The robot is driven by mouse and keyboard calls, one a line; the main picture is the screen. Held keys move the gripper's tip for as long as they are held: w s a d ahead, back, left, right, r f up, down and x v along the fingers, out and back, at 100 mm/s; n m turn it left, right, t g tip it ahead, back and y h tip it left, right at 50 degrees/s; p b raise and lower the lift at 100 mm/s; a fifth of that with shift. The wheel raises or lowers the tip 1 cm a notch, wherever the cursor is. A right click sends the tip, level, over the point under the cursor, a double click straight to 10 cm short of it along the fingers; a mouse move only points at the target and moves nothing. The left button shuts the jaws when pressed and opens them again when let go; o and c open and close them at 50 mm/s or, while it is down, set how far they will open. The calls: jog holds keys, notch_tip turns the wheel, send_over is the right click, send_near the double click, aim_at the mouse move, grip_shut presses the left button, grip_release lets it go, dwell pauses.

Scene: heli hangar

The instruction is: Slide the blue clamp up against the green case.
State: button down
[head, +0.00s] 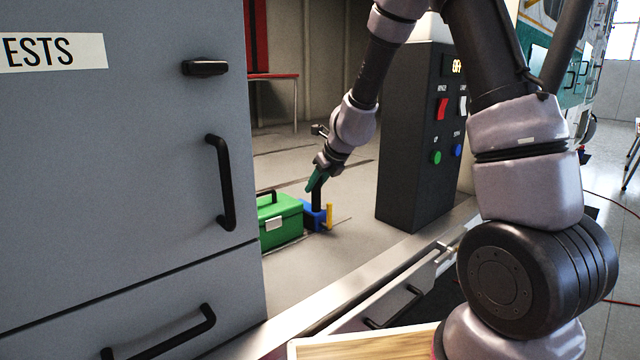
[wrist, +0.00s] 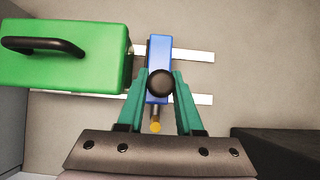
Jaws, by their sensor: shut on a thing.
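The blue clamp (head: 313,217) stands upright on the pale surface, with a black post and a yellow part at its side. It also shows in the wrist view (wrist: 160,50), where its round black top sits between the teal fingers. My gripper (head: 316,182) is shut on the clamp's black post; it also shows in the wrist view (wrist: 160,85). The green case (head: 280,222), with a black handle and pale latch, is just left of the clamp. In the wrist view the green case (wrist: 100,65) is apart from the clamp by a narrow gap. The grey cabinet hides the case's left part in the head view.
A dark control box (head: 410,140) with buttons stands to the right of the clamp. A grey cabinet (head: 120,170) with black handles fills the left. White strips (wrist: 203,57) lie on the surface under the case and clamp.

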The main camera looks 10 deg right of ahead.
jog(key=shift+s+a, duration=0.45)
jog(key=shift+a, duration=0.25)
jog(key=shift+s+a, duration=0.65)
jog(key=shift+a, duration=0.35)
jog(key=shift+s+a, duration=0.65)
jog(key=shift+a, duration=0.3)
jog(key=shift+c, duration=2)
grip_release()
jog(key=shift+d, duration=0.1)
jog(key=v, duration=0.9)
